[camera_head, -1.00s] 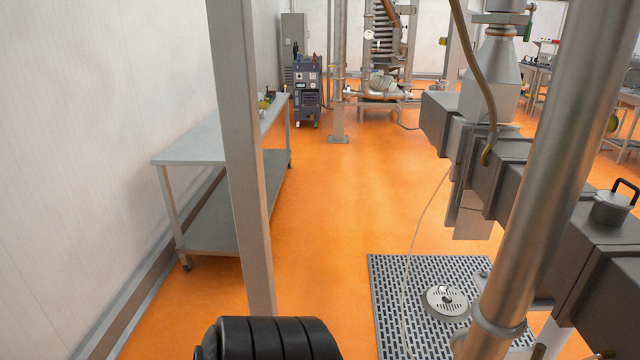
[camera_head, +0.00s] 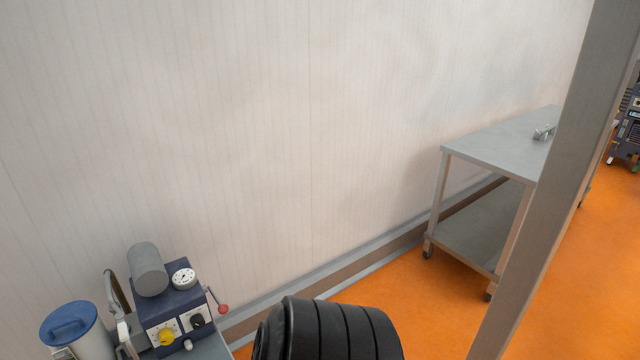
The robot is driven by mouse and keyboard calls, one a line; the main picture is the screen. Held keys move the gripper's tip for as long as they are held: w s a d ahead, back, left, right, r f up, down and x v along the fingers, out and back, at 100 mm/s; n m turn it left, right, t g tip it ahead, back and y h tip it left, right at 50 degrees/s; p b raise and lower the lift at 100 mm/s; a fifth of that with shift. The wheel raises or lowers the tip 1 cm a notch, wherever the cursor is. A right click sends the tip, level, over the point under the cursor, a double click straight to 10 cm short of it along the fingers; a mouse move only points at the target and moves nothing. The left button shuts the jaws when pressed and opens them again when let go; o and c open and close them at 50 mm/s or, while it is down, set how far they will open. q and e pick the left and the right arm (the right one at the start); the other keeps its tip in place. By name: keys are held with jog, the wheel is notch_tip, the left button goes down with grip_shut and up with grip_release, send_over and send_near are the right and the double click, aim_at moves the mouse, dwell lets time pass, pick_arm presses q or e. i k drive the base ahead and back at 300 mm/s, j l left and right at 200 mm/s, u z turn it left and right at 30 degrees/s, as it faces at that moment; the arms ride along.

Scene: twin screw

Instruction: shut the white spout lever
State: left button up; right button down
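I see no white spout lever in the head view. Neither of my grippers is in view, so their state cannot be seen.
A blue control box (camera_head: 171,311) with dials and a red-knobbed lever (camera_head: 222,308) stands bottom left beside a blue-lidded canister (camera_head: 70,322). A steel table (camera_head: 490,145) stands by the wall, holding a small metal part (camera_head: 544,132). A grey post (camera_head: 556,190) rises at right. Orange floor (camera_head: 440,300) lies between.

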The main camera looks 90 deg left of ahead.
aim_at(120, 317)
jog(key=u, duration=4.15)
